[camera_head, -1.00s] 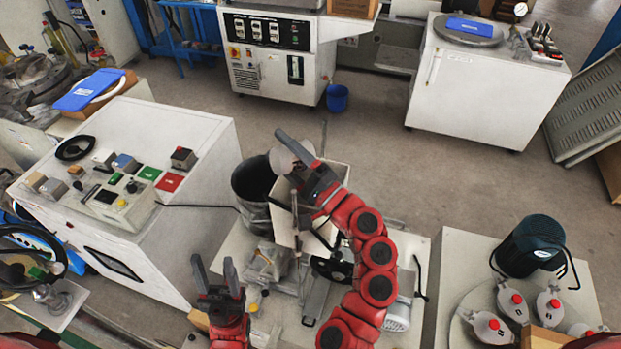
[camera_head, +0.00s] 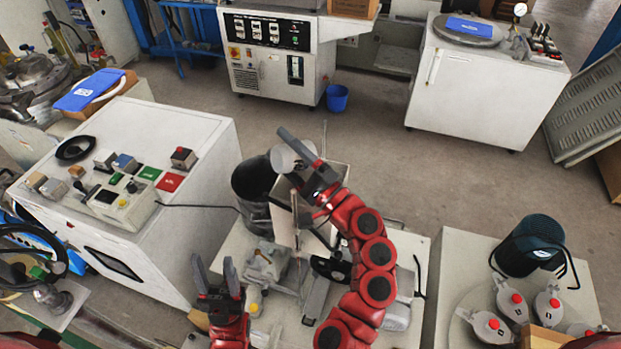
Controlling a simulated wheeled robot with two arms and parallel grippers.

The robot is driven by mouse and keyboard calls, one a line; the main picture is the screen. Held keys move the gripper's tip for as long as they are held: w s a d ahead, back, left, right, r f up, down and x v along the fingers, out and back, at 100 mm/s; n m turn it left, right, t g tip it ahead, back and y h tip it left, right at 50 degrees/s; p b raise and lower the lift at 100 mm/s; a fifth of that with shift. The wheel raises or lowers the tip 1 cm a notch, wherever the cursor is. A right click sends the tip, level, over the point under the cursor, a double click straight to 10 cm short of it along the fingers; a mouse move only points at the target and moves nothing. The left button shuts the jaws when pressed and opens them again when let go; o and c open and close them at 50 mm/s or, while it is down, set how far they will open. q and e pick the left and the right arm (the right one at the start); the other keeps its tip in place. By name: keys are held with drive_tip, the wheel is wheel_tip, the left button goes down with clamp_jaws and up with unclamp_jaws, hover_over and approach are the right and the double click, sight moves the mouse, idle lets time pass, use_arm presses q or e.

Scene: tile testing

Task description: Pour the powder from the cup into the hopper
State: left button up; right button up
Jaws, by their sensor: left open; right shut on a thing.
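My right gripper (camera_head: 296,158) is shut on a light grey cup (camera_head: 283,159), seen above the machine in the middle. The cup's inside and any powder in it cannot be made out. The light box-shaped hopper (camera_head: 334,176) stands just below and to the right of the cup, partly hidden by my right gripper and arm. Whether the cup is over the hopper's opening is unclear. My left gripper (camera_head: 214,272) is open and empty at the lower middle, left of the machine and well below the cup.
A dark cylinder (camera_head: 252,180) stands close behind and left of the hopper. A white control cabinet (camera_head: 190,240) stands to the left. A table (camera_head: 450,270) with a dark green canister (camera_head: 530,246) and several red-knobbed pots is at the right.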

drive_tip(key=shift+s+r, duration=0.1)
drive_tip(key=shift+s, duration=0.05)
drive_tip(key=n, duration=0.1)
drive_tip(key=a+f+n+g, duration=0.1)
drive_tip(key=n, duration=0.1)
drive_tip(key=shift+s+g+b, duration=0.15)
drive_tip(key=shift+g+b, duration=0.15)
drive_tip(key=shift+s+f+n+g, duration=0.1)
drive_tip(key=shift+f+n+g, duration=0.15)
drive_tip(key=shift+n, duration=0.45)
